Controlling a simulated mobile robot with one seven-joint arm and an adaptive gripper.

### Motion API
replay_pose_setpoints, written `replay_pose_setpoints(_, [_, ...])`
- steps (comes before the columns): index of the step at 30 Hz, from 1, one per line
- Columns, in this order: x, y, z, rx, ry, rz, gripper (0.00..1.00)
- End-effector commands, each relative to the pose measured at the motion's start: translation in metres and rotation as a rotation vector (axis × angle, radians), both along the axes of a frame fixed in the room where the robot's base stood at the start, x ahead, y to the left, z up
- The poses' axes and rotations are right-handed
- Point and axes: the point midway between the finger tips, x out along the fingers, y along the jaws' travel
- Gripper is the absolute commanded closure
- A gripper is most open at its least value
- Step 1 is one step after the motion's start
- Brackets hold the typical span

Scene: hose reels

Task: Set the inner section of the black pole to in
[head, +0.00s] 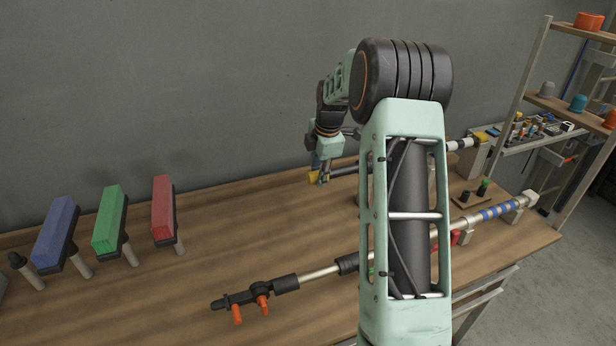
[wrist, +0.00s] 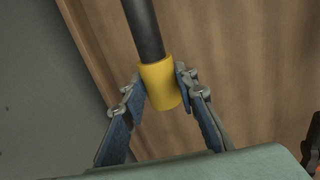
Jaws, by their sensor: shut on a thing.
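The black pole (head: 346,170) lies along the back of the table, with its middle hidden behind my arm. A yellow end piece (head: 313,176) caps its left end. My gripper (head: 321,181) is at that left end. In the wrist view, my gripper (wrist: 160,84) has its two fingers on either side of the yellow end piece (wrist: 162,88), shut on it. The dark rod (wrist: 143,30) runs up and away from the cap there. The pole's far part, with white and dark bands (head: 461,144), shows to the right of my arm. The joint between its sections is hidden.
A second, silver pole (head: 320,272) with a black, orange-levered end (head: 248,299) and blue-banded part (head: 497,212) lies nearer the front. Blue (head: 57,232), green (head: 110,219) and red (head: 163,207) blocks stand left on supports. Shelves (head: 560,108) stand at right. The table's left middle is clear.

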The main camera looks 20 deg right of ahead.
Motion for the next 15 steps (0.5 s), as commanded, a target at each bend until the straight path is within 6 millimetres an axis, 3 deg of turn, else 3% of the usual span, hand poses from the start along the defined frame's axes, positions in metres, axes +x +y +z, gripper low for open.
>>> replay_pose_setpoints(10, [0.0001,-0.0053,0.0007,-0.006,-0.002,-0.003,1.00])
replay_pose_setpoints(11, [0.0001,-0.0054,0.0007,-0.006,-0.002,-0.003,0.71])
replay_pose_setpoints(15, [0.0001,-0.0045,0.0007,-0.005,-0.002,-0.002,0.56])
